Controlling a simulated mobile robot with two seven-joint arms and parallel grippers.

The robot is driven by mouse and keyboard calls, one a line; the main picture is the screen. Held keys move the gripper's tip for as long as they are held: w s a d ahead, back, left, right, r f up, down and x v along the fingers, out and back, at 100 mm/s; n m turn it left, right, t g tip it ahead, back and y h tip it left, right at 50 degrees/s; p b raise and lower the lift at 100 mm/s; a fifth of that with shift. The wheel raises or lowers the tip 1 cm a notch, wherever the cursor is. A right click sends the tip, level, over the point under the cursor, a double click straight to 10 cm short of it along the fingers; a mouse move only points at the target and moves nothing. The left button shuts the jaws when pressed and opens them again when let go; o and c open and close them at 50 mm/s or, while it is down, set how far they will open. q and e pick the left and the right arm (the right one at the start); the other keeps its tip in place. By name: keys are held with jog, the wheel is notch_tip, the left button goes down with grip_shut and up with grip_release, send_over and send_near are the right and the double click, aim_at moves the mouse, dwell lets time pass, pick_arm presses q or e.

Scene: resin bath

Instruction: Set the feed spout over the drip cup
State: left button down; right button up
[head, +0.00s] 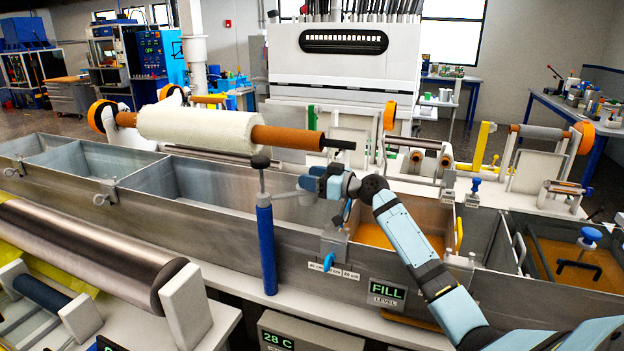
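A blue upright post (266,248) with a dark knob on top stands at the front wall of the metal bath. A thin grey arm, which looks like the feed spout (284,194), reaches right from the post. My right gripper (309,184) is at the spout's far end, above the bath; it is too small to tell whether its fingers are shut on the spout. A small grey box on the front wall, perhaps the drip cup (335,243), lies below and right of the gripper, with a blue tap under it. My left gripper is not in view.
The bath's left compartments (190,180) look empty. Amber resin (385,236) lies in the compartment behind my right arm, and more in the far right one. A white fabric roll (200,128) spans behind the bath. A FILL LEVEL sign (387,294) is on the front.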

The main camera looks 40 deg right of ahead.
jog(key=b+v, duration=0.3)
jog(key=v, duration=1.1)
jog(key=shift+w, duration=0.15)
